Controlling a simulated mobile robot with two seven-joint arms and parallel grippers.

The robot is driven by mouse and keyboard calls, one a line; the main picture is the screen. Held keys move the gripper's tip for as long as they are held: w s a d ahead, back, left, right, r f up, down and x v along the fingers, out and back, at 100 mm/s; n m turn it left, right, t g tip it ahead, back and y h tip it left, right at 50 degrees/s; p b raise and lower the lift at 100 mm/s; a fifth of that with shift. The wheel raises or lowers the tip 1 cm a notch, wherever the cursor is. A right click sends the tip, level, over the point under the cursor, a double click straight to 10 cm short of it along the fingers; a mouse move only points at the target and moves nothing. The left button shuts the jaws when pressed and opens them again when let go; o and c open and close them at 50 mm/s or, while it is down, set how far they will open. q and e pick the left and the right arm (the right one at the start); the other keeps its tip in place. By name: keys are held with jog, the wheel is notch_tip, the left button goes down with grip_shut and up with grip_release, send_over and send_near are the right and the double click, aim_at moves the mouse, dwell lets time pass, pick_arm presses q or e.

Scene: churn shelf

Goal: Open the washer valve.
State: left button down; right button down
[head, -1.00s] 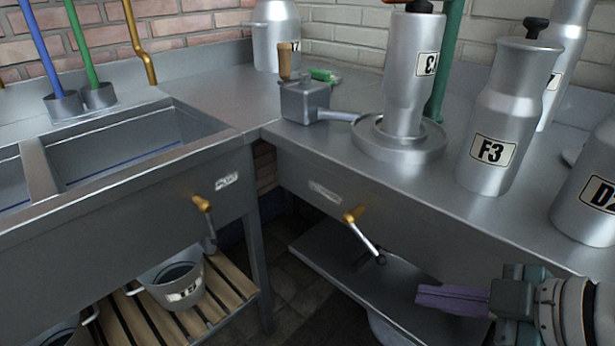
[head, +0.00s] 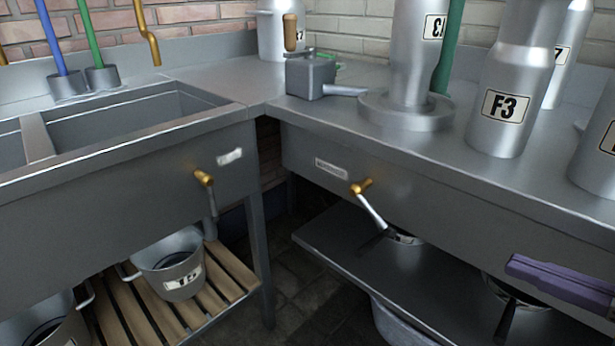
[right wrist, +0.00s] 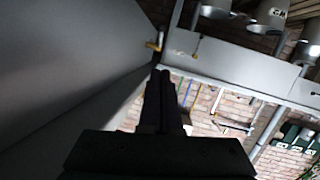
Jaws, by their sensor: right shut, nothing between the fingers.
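Two valves with brass knobs and grey levers show in the head view. One valve (head: 370,203) is on the front of the right counter, its lever slanting down to the right. The other valve (head: 206,190) is on the sink front, its lever hanging down. The small labels beside them are unreadable, so I cannot tell which is the washer valve. My right gripper (head: 520,266), with purple fingers, is shut and empty, right of the counter valve and apart from it. In the right wrist view its dark fingers (right wrist: 163,85) point toward a brass fitting (right wrist: 154,45). My left gripper is not in view.
A churn marked F3 (head: 503,105) and other metal vessels stand on the right counter (head: 455,150). A grey box (head: 311,78) with a handle sits near the corner. A bucket (head: 172,265) stands on the slatted shelf under the sink. A lower shelf (head: 340,240) runs below the counter valve.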

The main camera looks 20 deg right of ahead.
jog(key=b, duration=0.8)
send_near(378, 217)
jog(key=x, duration=0.5)
jog(key=shift+w+r, duration=0.25)
jog(key=shift+w+a, duration=0.2)
jog(key=shift+w, duration=0.4)
jog(key=shift+f, duration=0.1)
jog(key=shift+f+t+b, duration=0.5)
jog(key=shift+t+b, duration=0.1)
jog(key=shift+b, duration=0.85)
jog(key=w+a+f+m+t+y+b, duration=0.1)
jog(key=w+f+t+b, duration=0.3)
jog(key=b, duration=2.2)
jog(key=shift+w+a+f+m+t+y, duration=0.3)
jog(key=shift+a+f+m+t+y, duration=0.45)
jog(key=shift+t, duration=1.95)
jog(key=shift+d+f+h+b, duration=0.3)
jog(key=shift+h+b, duration=0.05)
